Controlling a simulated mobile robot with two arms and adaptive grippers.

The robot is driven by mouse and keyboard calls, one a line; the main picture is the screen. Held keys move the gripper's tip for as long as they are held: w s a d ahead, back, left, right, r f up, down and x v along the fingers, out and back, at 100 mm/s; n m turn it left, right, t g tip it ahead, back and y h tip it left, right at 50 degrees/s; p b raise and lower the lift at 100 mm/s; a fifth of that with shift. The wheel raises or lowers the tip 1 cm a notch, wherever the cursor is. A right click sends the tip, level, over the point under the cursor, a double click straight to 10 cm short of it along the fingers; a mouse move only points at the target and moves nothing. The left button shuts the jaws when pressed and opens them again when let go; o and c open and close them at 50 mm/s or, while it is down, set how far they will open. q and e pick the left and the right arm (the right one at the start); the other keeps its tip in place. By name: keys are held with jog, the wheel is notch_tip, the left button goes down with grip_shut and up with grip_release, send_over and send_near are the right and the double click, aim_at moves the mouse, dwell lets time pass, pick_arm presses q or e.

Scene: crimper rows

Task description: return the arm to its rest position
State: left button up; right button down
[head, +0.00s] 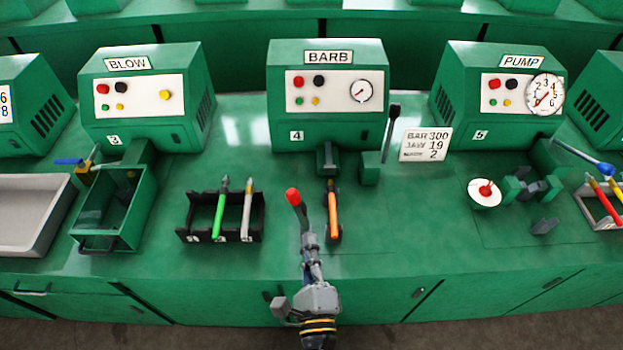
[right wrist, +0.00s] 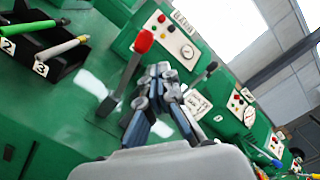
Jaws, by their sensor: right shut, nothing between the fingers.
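My right gripper (head: 310,242) is in the lower middle of the head view, over the front part of the green bench, in front of the BARB machine (head: 322,125). Its fingers are together with nothing between them. In the right wrist view the closed fingers (right wrist: 160,82) point away toward the machines. A grey lever with a red knob (head: 293,197) stands just left of the fingertips; it also shows in the right wrist view (right wrist: 143,41). Whether the fingers touch it I cannot tell. My left gripper is not in view.
An orange-handled piece (head: 333,212) lies close right of the gripper. A black rack (head: 190,236) with green and grey tools is to the left. A black-knobbed lever (head: 389,135) and a sign (head: 426,145) stand behind right. Bench at right front is clear.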

jog(key=s+d+f+n+g+y+b, duration=0.1)
jog(key=s+f+n+g, duration=0.3)
jog(key=f, duration=0.7)
jog(key=s+d+f+n+g+y+b, duration=0.15)
jog(key=f+n, duration=0.45)
jog(key=f, duration=0.6)
jog(key=s+d+f+n+g+b, duration=0.1)
jog(key=s+f+n+g, duration=0.3)
jog(key=f, duration=0.7)
pick_arm(q)
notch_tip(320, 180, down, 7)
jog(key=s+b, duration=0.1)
jog(key=b, duration=0.2)
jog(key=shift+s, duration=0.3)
pick_arm(e)
jog(key=s+d+f+n+g+h, duration=0.4)
jog(key=s+d+f+n+g, duration=0.3)
jog(key=s+d+f, duration=1.4)
jog(key=n, duration=0.4)
jog(key=shift+s+f+n+g, duration=0.25)
jog(key=shift+f+n+g, duration=0.05)
jog(key=shift+f+g, duration=0.1)
jog(key=shift+h, duration=0.25)
